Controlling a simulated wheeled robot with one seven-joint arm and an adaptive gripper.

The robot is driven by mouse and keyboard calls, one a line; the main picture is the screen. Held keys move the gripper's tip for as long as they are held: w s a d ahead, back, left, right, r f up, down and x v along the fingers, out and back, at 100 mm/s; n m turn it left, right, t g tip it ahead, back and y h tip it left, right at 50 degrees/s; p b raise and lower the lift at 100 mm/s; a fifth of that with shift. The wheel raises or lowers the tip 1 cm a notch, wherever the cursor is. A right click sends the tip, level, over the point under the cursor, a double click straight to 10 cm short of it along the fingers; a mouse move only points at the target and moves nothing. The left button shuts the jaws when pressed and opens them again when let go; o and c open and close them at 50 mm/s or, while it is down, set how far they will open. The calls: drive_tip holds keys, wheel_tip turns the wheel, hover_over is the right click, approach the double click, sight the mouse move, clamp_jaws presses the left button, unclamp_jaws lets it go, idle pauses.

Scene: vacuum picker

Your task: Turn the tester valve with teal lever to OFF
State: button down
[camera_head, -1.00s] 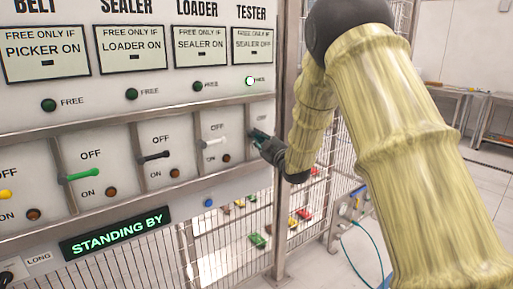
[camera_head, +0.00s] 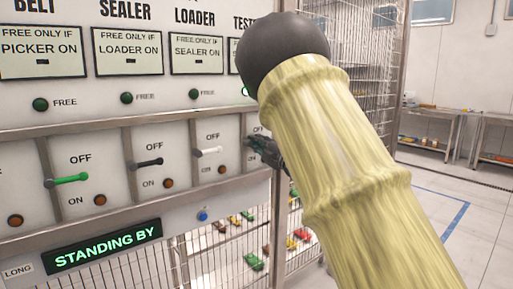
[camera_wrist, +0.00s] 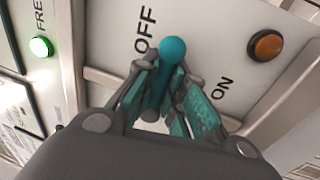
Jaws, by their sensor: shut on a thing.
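My gripper is shut around the lever. The lever stands between the printed words OFF and ON, and its exact angle is hard to tell. In the head view my gripper (camera_head: 264,150) is at the tester panel, where my arm covers much of the panel and the lever is hidden. The green FREE lamp (camera_wrist: 40,47) beside the panel is lit, and the amber lamp (camera_wrist: 266,45) near ON looks dim.
To the left are levers in white (camera_head: 207,152), black (camera_head: 147,163) and green (camera_head: 68,181). Metal dividers (camera_wrist: 95,78) separate the panels. A STANDING BY display (camera_head: 104,246) sits below. A wire fence (camera_head: 345,60) stands at the right, with open floor beyond.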

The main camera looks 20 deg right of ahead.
drive_tip(key=shift+d, duration=0.4)
drive_tip(key=c, duration=1.8)
unclamp_jaws()
drive_tip(key=shift+r, duration=0.1)
drive_tip(key=o, duration=0.3)
drive_tip(key=shift+d, duration=0.2)
drive_tip(key=shift+o, duration=0.2)
drive_tip(key=shift+d, duration=0.1)
drive_tip(key=shift+a, duration=0.5)
drive_tip(key=v, duration=1.2)
drive_tip(key=shift+d, duration=0.15)
